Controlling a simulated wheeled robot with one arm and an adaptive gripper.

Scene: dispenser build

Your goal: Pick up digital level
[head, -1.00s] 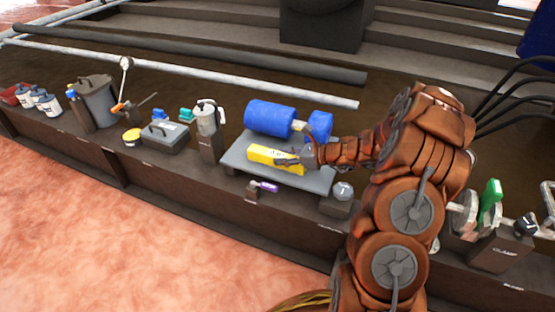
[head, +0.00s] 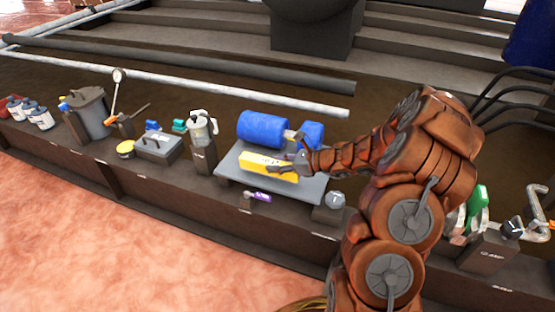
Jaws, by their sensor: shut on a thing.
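The digital level is a yellow bar (head: 262,163) with dark marks on its face, in the head view near the middle. It is over the grey platform (head: 232,178), in front of a blue cylinder. My gripper (head: 291,168) is at the level's right end and shut on it. The level tilts slightly, its right end lower in the picture. I cannot tell how much clearance there is between the level and the platform. My fingers partly hide the level's right end.
A blue cylinder (head: 261,129) and a second blue piece (head: 311,134) sit behind the level. A purple-handled tool (head: 261,196) and a grey knob (head: 335,199) are in front. A silver canister (head: 202,128) and a grey toolbox (head: 160,146) stand to the left.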

